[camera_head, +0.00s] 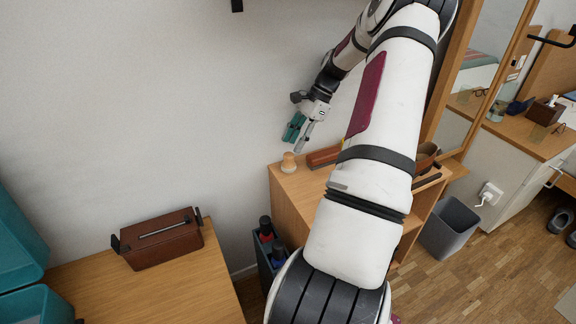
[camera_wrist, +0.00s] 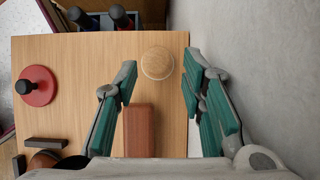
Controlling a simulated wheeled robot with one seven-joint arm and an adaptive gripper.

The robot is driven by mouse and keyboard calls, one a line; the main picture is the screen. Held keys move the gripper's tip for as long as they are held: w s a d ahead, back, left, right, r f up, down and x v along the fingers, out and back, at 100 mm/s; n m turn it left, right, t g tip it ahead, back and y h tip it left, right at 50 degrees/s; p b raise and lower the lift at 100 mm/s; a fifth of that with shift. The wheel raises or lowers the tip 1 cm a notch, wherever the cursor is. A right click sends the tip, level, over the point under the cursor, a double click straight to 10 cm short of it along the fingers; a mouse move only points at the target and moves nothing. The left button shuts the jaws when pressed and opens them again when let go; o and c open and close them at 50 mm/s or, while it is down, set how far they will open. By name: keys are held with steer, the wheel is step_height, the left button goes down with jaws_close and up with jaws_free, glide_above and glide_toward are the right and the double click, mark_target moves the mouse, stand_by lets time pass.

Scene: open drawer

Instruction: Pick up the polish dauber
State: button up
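A small pale wooden knob-shaped piece (camera_head: 289,162), which looks like the polish dauber, stands upright near the back-left corner of the wooden cabinet top (camera_head: 286,191). In the wrist view the dauber (camera_wrist: 157,62) shows as a round wooden top between and slightly beyond the fingertips. My gripper (camera_head: 297,132) is open and empty, its green-padded fingers pointing down above the cabinet. In the wrist view the fingers (camera_wrist: 160,80) are spread wide on either side, apart from the dauber.
A reddish-brown block (camera_head: 323,157) lies close to the dauber; the wrist view shows this block (camera_wrist: 139,128) beside the left finger. A red disc with a black knob (camera_wrist: 37,86) sits farther left. The wall (camera_wrist: 240,50) is close on the wrist view's right. Dark-capped bottles (camera_head: 266,228) stand beside the cabinet.

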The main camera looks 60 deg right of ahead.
mark_target(289, 154)
steer(key=shift+b+x, duration=1.1)
steer(key=shift+x, duration=1.6)
steer(key=shift+s, duration=0.1)
steer(key=shift+c, duration=0.2)
jaws_close()
